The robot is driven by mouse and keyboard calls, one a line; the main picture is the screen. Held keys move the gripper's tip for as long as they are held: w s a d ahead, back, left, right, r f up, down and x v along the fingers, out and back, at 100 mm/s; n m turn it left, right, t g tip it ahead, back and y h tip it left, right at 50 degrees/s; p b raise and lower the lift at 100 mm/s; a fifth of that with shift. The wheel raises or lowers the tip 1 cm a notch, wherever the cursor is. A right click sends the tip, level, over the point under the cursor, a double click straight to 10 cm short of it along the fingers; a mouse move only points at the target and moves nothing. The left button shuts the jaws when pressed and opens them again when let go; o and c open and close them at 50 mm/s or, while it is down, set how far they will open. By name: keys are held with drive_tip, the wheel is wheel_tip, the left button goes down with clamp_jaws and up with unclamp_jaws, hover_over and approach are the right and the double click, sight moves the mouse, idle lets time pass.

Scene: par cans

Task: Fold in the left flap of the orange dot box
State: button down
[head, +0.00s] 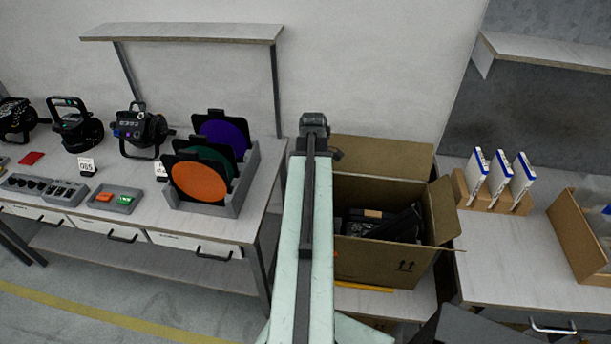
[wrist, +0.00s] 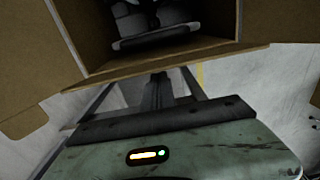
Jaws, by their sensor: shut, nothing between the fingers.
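An open brown cardboard box (head: 375,262) stands right of my arm in the head view, with dark equipment (head: 385,222) inside. Its back flap (head: 382,155) stands up, and its right flap (head: 440,210) leans outward. My arm hides the box's left side, so I cannot see the left flap there. My gripper (head: 314,125) is shut and empty, seen from behind at the arm's far end, near the box's back left. In the wrist view the box (wrist: 165,62) fills the top, with cardboard panels at both sides.
A bench at left holds lamps (head: 140,128) and a grey rack (head: 245,185) with orange, green and purple discs. At right, a wooden block (head: 487,195) holds white-blue packs beside another carton (head: 577,232). A shelf (head: 185,32) hangs above the left bench.

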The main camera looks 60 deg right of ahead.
wheel_tip(320, 180, up, 12)
drive_tip(key=w+p, duration=0.2)
drive_tip(key=p, duration=1)
drive_tip(key=shift+w+a, duration=0.2)
drive_tip(key=shift+a, duration=0.2)
drive_tip(key=shift+r, duration=0.1)
